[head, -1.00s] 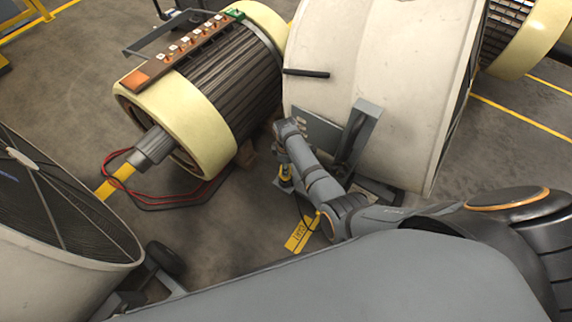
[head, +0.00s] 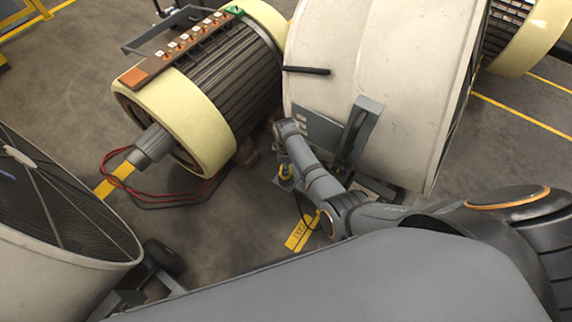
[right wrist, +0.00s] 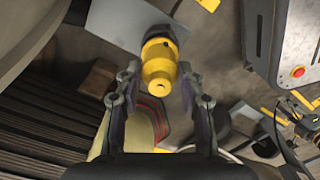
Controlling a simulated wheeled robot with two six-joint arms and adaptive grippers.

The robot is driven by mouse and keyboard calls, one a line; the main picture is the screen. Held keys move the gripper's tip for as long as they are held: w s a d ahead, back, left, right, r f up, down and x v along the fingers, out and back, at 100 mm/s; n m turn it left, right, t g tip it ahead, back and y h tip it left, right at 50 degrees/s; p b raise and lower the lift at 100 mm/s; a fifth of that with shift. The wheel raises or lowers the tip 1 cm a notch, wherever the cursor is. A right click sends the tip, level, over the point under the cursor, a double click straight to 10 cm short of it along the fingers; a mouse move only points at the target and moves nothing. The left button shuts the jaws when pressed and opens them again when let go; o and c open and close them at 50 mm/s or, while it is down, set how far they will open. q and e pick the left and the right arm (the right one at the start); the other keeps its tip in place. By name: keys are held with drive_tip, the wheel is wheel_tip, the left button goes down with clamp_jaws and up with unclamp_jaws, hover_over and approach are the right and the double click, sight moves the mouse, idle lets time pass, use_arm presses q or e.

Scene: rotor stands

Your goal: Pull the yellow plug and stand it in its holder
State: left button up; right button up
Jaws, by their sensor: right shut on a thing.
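The yellow plug (right wrist: 159,64) is in the right wrist view, its round end facing the camera. My right gripper (right wrist: 160,78) has one finger on each side of it and is shut on it. In the head view, my right arm reaches down beside the white housing, and a bit of the yellow plug (head: 284,170) shows left of the forearm; the fingers are mostly hidden there. A grey plate (right wrist: 105,22) lies beyond the plug in the wrist view; I cannot tell whether the plug touches it. I cannot make out the holder for sure. My left gripper is not in view.
A big white housing (head: 380,70) stands close by my right arm. A cream and dark rotor (head: 215,85) lies to the left, with red and black cables (head: 165,190) on the floor. A yellow label (head: 298,238) lies nearer. Open floor shows between them.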

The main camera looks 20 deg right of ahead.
drive_tip(key=shift+f+b, duration=0.4)
drive_tip(key=shift+f, duration=0.25)
drive_tip(key=shift+f, duration=0.1)
drive_tip(key=o, duration=1.1)
drive_tip(key=shift+o, duration=0.2)
wheel_tip(320, 180, up, 12)
idle(0.3)
